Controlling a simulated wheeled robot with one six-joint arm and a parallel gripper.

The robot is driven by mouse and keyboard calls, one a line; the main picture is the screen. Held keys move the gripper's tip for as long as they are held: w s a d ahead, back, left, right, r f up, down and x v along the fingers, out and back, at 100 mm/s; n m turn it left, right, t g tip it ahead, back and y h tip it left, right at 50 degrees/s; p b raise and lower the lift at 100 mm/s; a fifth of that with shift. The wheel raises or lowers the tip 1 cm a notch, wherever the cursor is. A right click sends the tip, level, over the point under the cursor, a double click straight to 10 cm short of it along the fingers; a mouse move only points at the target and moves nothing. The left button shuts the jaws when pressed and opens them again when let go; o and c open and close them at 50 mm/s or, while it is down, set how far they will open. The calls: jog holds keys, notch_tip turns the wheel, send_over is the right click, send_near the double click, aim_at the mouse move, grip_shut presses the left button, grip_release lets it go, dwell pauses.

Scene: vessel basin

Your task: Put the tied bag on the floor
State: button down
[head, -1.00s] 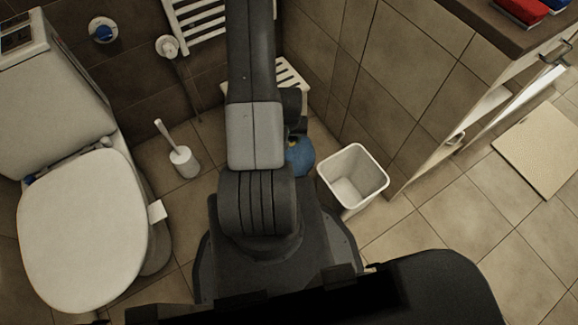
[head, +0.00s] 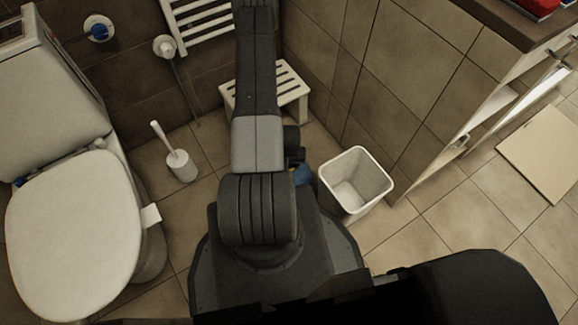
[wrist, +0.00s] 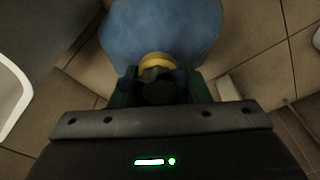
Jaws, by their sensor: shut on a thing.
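The tied bag (wrist: 165,30) is blue with a yellow tie (wrist: 155,60) at its neck, at the top of the wrist view. My gripper (wrist: 160,76) is shut on the neck at the yellow tie. In the head view, only a small blue part of the bag (head: 302,175) shows beside my arm, left of the white bin; the rest is hidden. I cannot tell whether the bag touches the tiled floor (head: 450,215).
An open, empty-looking white bin (head: 355,182) stands right of my arm. A white slatted stool (head: 290,88) stands by the back wall. A toilet brush (head: 181,165) and the toilet (head: 75,235) are at left. Floor is clear at right, before a pale mat (head: 545,150).

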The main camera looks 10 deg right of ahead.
jog(key=shift+f, duration=0.85)
jog(key=c, duration=0.8)
grip_release()
jog(key=r+p, duration=0.1)
jog(key=r, duration=0.3)
jog(key=s+r+p, duration=0.1)
jog(key=r, duration=0.3)
jog(key=r+p, duration=0.1)
jog(key=r, duration=0.3)
jog(key=shift+s+a, duration=0.15)
jog(key=shift+s, duration=0.05)
jog(key=shift+r, duration=0.1)
